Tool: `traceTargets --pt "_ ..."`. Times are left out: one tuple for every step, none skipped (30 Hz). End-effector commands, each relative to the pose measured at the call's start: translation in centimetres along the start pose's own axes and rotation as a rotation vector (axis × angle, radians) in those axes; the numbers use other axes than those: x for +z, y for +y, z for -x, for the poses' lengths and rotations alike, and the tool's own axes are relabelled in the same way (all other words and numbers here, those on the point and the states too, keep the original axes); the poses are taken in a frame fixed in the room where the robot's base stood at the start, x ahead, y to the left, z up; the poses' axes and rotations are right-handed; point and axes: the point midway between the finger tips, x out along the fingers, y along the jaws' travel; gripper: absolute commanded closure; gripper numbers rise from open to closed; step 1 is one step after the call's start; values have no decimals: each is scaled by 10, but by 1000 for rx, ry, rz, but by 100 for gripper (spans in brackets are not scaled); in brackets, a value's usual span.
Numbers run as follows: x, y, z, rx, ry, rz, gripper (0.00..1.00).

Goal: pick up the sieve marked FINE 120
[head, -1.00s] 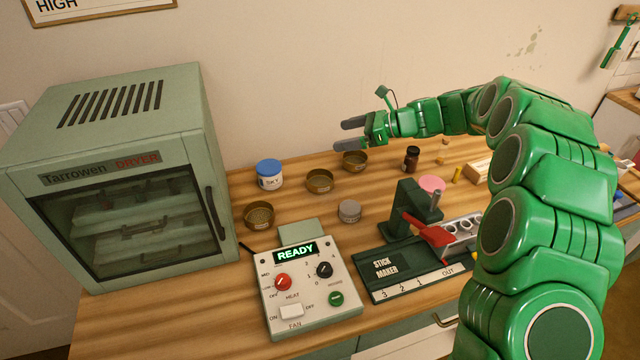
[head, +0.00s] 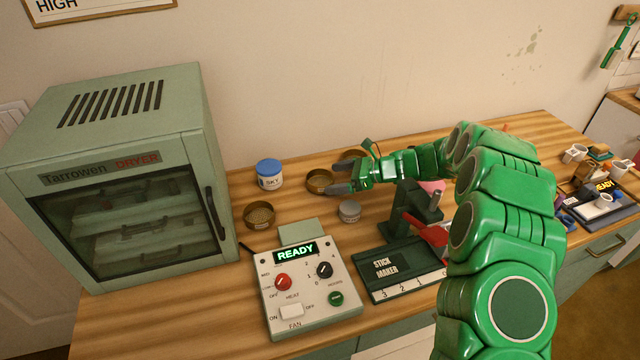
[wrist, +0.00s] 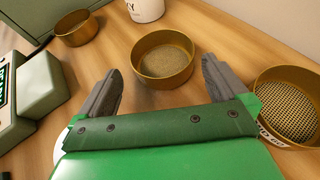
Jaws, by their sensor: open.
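Three round brass sieves stand on the wooden table. The middle sieve (head: 319,181) has a fine mesh and lies just ahead of my gripper (head: 342,177); in the wrist view this sieve (wrist: 163,62) sits between and beyond the fingertips. My gripper is open and empty, its fingers low and apart. A second sieve (head: 352,155) is partly hidden behind my gripper; in the wrist view it (wrist: 290,105) shows a coarse mesh and part of a label at right. A third sieve (head: 258,215) is nearer the dryer. I cannot read FINE 120 on any.
A blue-lidded SKY jar (head: 269,174) stands behind the middle sieve. A small grey tin (head: 349,211) stands in front of my gripper. The control box (head: 306,285), stick maker (head: 405,265) and dryer (head: 130,180) surround the area.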

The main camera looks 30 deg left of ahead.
Motion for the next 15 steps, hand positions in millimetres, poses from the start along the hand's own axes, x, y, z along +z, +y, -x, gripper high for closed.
traceTargets --pt "0 0 -4 0 0 0 0" --pt "0 0 -5 0 0 0 0" --pt "1 0 -6 0 0 0 0" --pt "1 0 -8 0 0 0 0" --pt "2 -1 -10 0 0 0 0" --pt "2 -1 -13 0 1 0 0" --pt "2 -1 -16 0 1 0 0" --pt "3 -1 -20 0 1 0 0" --pt "4 -2 -25 0 1 0 0" --pt "5 -2 -29 0 1 0 0" --pt "6 -3 -33 0 1 0 0" --pt "6 -3 -39 1 2 0 0" --pt "6 -3 -43 1 2 0 0" --pt "6 -3 -47 1 2 -1 0" --pt "5 -3 -51 0 2 -1 0"
